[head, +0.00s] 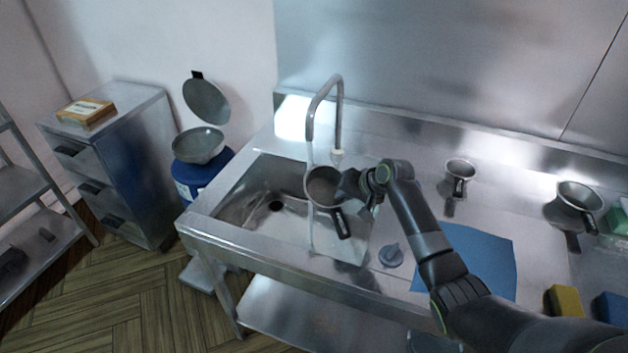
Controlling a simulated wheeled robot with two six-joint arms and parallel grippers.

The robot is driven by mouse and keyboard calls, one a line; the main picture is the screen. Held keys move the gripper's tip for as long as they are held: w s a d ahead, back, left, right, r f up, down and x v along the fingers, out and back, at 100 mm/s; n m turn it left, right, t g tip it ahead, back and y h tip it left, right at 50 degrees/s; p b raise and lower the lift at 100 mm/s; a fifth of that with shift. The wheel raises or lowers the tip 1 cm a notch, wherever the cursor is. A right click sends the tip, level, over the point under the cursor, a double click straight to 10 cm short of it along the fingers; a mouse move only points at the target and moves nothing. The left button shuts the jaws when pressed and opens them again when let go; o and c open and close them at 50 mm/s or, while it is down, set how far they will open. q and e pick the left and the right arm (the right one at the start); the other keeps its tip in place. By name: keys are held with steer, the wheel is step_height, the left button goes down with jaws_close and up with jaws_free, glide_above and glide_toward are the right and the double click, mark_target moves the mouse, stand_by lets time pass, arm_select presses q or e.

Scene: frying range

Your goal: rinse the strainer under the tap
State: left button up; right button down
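The strainer (322,187), a round grey bowl with a dark handle, is over the right part of the sink basin (232,209), just below the tap's nozzle. Its handle points down and toward the front. The tap (324,86) is a tall arched metal pipe behind the basin. My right gripper (352,186) is at the strainer's right side, its fingers closed at the rim near the handle; the exact contact is small and dark. I cannot tell whether water runs. My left gripper is out of view.
Metal vessels (460,172) (577,200) stand on the right counter. A blue cloth (480,250), a grey knob-like piece (391,255), a yellow sponge (564,301) and a blue sponge (609,307) lie nearer the front. An open-lidded bin (199,147) stands left of the sink.

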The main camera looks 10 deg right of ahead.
steer(key=s+p, duration=0.2)
steer(key=s+d+p, duration=0.1)
steer(key=s, duration=0.1)
steer(key=shift+s+d+p, duration=0.15)
steer(key=shift+p, duration=0.2)
stand_by(1.1)
steer(key=s+d+r+p, duration=0.1)
steer(key=s+r+p, duration=0.3)
steer(key=shift+s+d+p, duration=0.3)
steer(key=shift+s, duration=0.05)
stand_by(0.8)
